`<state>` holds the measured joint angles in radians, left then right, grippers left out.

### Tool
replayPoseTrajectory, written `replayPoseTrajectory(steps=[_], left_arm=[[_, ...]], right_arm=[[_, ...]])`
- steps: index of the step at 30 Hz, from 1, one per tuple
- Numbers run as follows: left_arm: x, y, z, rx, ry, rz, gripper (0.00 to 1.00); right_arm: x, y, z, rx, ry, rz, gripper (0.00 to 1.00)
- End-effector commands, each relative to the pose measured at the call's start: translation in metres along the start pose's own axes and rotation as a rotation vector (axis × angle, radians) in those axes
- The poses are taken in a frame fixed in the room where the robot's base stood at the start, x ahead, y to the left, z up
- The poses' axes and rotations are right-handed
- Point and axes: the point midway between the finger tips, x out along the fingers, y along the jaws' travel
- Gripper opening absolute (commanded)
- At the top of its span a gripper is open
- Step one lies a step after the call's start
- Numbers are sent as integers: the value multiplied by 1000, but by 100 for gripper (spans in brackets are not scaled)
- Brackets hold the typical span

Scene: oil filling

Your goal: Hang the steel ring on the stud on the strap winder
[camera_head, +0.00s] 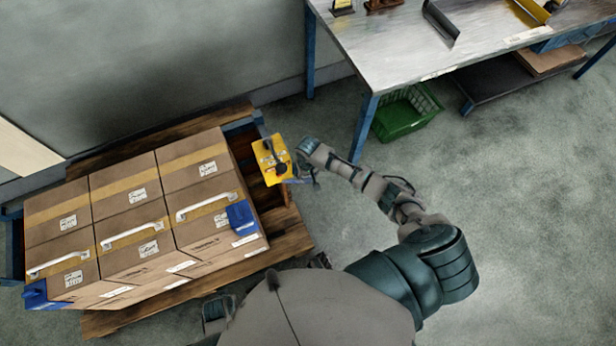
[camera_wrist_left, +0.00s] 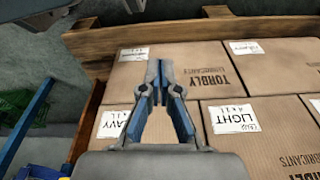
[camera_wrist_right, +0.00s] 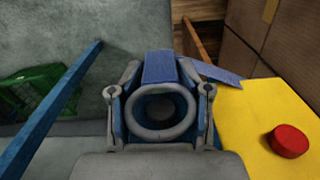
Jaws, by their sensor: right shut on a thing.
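The steel ring (camera_wrist_right: 162,135) is a plain grey ring in the right wrist view. My right gripper (camera_wrist_right: 160,100) is shut on it, and the ring's opening faces the wrist camera. In the head view my right gripper (camera_head: 308,165) is just right of the yellow strap winder (camera_head: 266,176), which stands by the right end of the pallet. The winder (camera_wrist_right: 252,115) also shows at the right in the right wrist view, apart from the ring. I cannot make out the stud. My left gripper (camera_wrist_left: 160,85) is shut and empty above the cartons.
Several brown cartons (camera_head: 126,194) stand on the wooden pallet (camera_head: 284,245). A steel bench (camera_head: 400,50) and a green crate (camera_head: 400,118) stand at the right. Floor between is clear.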

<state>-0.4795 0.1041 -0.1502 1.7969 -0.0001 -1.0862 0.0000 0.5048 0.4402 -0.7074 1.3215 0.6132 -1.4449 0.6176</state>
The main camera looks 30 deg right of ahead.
Motion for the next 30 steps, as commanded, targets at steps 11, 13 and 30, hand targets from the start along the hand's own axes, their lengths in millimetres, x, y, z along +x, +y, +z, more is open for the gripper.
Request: replayPoseTrajectory(steps=[11, 13, 30], left_arm=[[-18, -2, -11, -2, 12, -2, 0], [-22, -2, -14, -2, 14, -2, 0], [-33, -2, -10, -5, 9, -3, 0]], right_arm=[[2, 0, -6, 0, 0, 0, 14], [4, -1, -8, 1, 0, 0, 14], [17, -2, -20, 2, 1, 0, 14]])
